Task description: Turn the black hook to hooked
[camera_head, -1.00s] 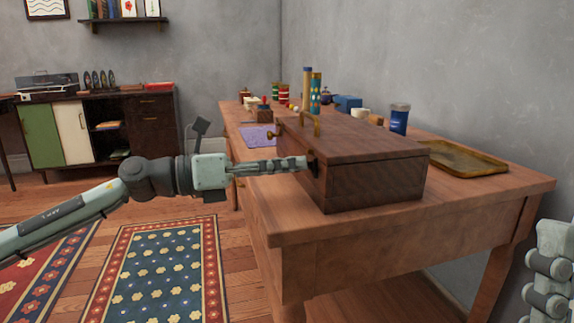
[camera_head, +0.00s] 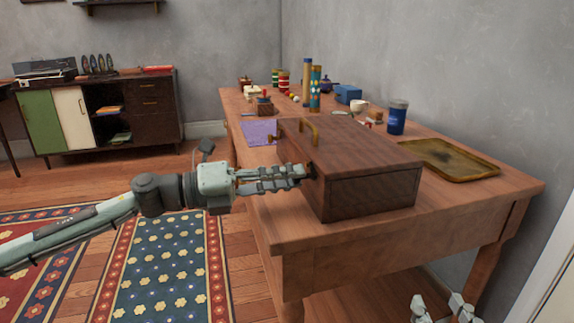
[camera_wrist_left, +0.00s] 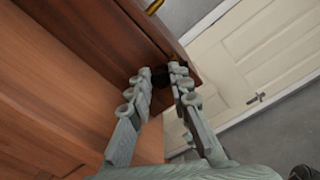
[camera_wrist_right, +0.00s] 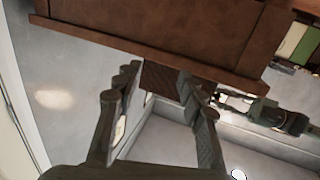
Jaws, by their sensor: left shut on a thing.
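The black hook (camera_head: 312,172) is on the box's left-facing side, mostly hidden by my left fingers. My left gripper (camera_head: 301,172) comes in from the left and its fingertips are at the hook. In the left wrist view the black hook (camera_wrist_left: 161,76) shows between the fingertips, which close on it. The hook's exact angle is hard to tell. My right gripper (camera_wrist_right: 158,76) is open and empty, low in front of the table; it also shows at the head view's bottom edge (camera_head: 440,302).
A brass-coloured tray (camera_head: 448,158) lies right of the box. Floor left of the table is open, with rugs (camera_head: 165,260).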

